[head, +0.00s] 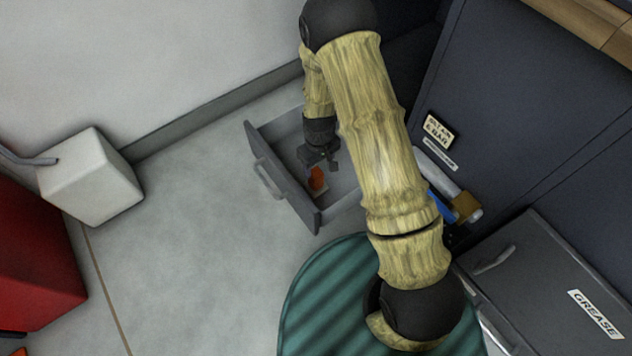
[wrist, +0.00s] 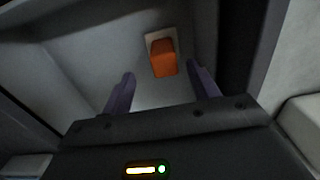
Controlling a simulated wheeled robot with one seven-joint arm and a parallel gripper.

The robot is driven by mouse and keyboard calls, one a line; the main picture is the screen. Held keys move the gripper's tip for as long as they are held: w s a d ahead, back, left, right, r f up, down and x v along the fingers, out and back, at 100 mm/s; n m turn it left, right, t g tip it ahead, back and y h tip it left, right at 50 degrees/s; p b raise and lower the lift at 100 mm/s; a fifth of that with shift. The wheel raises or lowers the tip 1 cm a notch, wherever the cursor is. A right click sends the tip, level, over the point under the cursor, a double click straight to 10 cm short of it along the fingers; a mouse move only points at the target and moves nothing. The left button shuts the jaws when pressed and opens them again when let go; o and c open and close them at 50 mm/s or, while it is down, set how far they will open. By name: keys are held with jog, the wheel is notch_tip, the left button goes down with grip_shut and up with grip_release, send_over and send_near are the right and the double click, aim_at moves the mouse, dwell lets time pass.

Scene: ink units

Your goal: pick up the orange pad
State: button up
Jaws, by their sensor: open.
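The orange pad (head: 317,180) lies inside the open grey drawer (head: 288,199), near its front panel. In the wrist view the orange pad (wrist: 164,64) sits against a small pale card or plate on the drawer floor. My gripper (head: 321,164) reaches down into the drawer, just above and beside the pad. In the wrist view my gripper's two fingers (wrist: 162,82) are apart, with nothing between them. The pad shows beyond the fingertips, between their lines, a little right of the frame's middle. Whether the fingers touch the drawer floor cannot be told.
The drawer walls stand close around my gripper. A dark cabinet (head: 520,120) rises at the right, with a blue item (head: 441,206) near it. A drawer front labelled GREASE (head: 560,290) is at lower right. A white box (head: 92,182) and a red block (head: 35,260) stand left. Floor between is clear.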

aim_at(316, 172)
jog(key=shift+f, duration=0.1)
jog(key=f+b, duration=0.4)
jog(key=f, duration=0.1)
jog(key=shift+w+a+b, duration=0.15)
jog(key=shift+a+b, duration=0.2)
jog(key=shift+b, duration=0.05)
grip_shut()
notch_tip(316, 172, up, 10)
jog(key=p, duration=0.6)
jog(key=shift+p, duration=0.4)
